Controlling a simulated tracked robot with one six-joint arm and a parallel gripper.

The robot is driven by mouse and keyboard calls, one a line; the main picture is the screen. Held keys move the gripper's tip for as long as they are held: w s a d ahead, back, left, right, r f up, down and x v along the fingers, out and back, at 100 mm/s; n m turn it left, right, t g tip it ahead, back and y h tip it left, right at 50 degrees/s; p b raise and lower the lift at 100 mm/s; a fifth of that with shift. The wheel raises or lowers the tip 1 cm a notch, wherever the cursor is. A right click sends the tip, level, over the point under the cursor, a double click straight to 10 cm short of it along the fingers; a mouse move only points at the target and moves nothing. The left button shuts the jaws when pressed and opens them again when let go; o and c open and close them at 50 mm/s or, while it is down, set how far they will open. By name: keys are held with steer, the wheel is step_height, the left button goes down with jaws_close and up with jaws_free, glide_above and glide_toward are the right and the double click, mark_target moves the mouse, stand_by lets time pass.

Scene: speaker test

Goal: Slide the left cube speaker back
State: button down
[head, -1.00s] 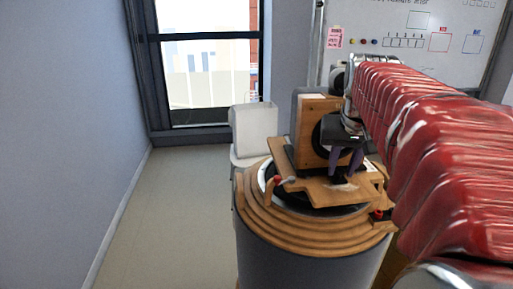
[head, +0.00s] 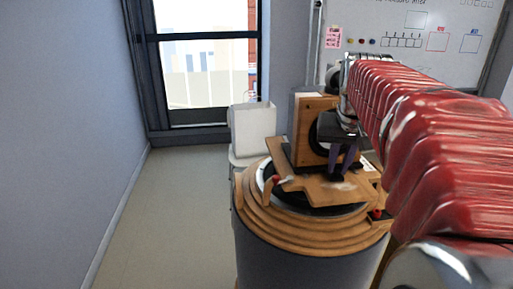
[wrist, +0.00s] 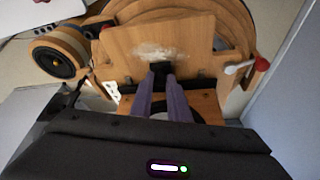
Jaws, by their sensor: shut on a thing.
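The left cube speaker (head: 314,137), with a wooden front, dark sides and a round black driver, stands on a wooden plate (head: 318,191) on top of a round stepped wooden stand (head: 300,234). My gripper (head: 337,177) has purple fingers pointing down just in front of the speaker, partly covering its driver. In the wrist view the fingertips (wrist: 160,70) are together at a small black piece on the wooden plate (wrist: 150,42), and they are shut on it. Part of the speaker's wooden front (wrist: 205,106) shows behind the fingers there. My arm hides the right side of the stand in the head view.
A second wooden speaker (wrist: 58,56) is at the left in the wrist view. A red-tipped lever (head: 277,179) sits at the plate's left edge. A white box (head: 252,130) stands behind the stand. Open floor (head: 165,215) lies to the left, with a window and whiteboard behind.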

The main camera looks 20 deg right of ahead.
mark_target(327, 148)
steer(key=w, duration=0.2)
steer(key=w+d, duration=0.1)
steer(key=w, duration=0.1)
steer(key=w+d, duration=0.1)
steer(key=w, duration=0.2)
steer(key=shift+r, duration=0.1)
steer(key=c, duration=1.9)
jaws_free()
steer(key=shift+w, duration=0.15)
steer(key=shift+c, duration=0.2)
steer(key=shift+o, duration=1.3)
steer(key=v, duration=1.3)
steer(key=shift+s+r, duration=0.2)
steer(key=shift+s, duration=0.05)
steer(key=shift+a, duration=0.1)
